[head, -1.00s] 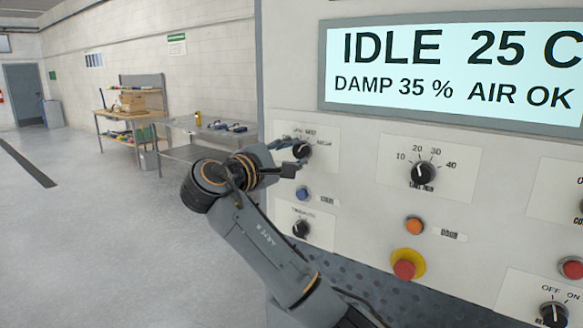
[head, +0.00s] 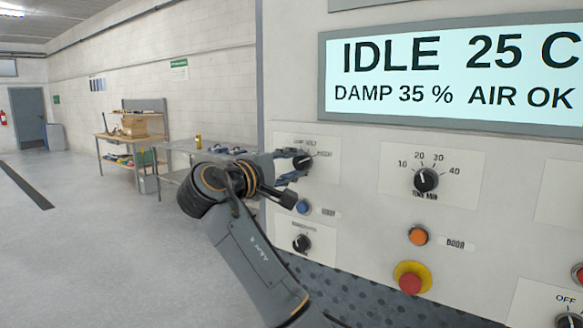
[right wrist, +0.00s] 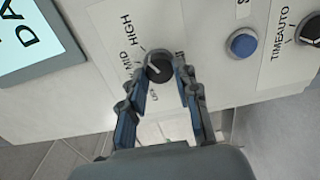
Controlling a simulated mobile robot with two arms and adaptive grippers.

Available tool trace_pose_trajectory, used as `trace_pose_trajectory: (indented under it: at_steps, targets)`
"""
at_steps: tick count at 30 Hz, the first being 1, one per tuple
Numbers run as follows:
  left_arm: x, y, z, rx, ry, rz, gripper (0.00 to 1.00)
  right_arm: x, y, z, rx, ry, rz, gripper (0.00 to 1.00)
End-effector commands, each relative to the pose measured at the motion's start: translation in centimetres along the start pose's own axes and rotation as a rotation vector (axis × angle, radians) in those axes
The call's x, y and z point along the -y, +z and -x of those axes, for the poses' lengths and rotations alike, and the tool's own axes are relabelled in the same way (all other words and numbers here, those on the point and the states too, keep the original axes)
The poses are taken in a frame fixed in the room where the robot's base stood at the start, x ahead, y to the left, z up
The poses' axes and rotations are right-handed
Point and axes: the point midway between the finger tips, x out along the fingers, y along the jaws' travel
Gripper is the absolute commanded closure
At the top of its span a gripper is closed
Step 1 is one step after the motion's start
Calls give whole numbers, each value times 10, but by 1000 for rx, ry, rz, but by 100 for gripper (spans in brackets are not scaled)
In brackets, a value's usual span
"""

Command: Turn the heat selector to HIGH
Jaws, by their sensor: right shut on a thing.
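The heat selector (head: 303,161) is a black round knob on a white plate at the upper left of the machine's panel. In the right wrist view the knob (right wrist: 159,66) has printed labels around it, with HIGH and MID readable. A pale pointer line shows on its face, but its exact setting is hard to read. My right gripper (head: 293,165) reaches in from the left side of the panel, shut on the knob, with one finger on each side of it in the right wrist view (right wrist: 163,78). My left gripper is not in view.
A blue button (head: 303,207) and another black knob (head: 301,243) sit below the selector. To the right are a numbered dial (head: 426,179), an orange button (head: 418,236), a red stop button (head: 410,283) and the display (head: 450,75), which reads IDLE. Open floor lies left.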

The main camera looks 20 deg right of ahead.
Motion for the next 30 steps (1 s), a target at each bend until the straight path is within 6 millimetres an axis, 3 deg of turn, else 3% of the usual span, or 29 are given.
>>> trace_pose_trajectory:
  at_steps: [8, 9, 12, 23, 30]
  targets:
    - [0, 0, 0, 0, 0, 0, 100, 0, 0, 0, 0, -2, -2, 100]
    - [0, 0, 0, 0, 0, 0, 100, 0, 0, 0, 0, -2, -2, 61]
    - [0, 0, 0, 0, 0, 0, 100, 0, 0, 0, 0, -2, -1, 46]
    - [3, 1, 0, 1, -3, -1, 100, 0, -1, 6, -2, -1, -1, 46]
    - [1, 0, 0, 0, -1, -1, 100, 0, -1, 48, -5, 0, -2, 46]
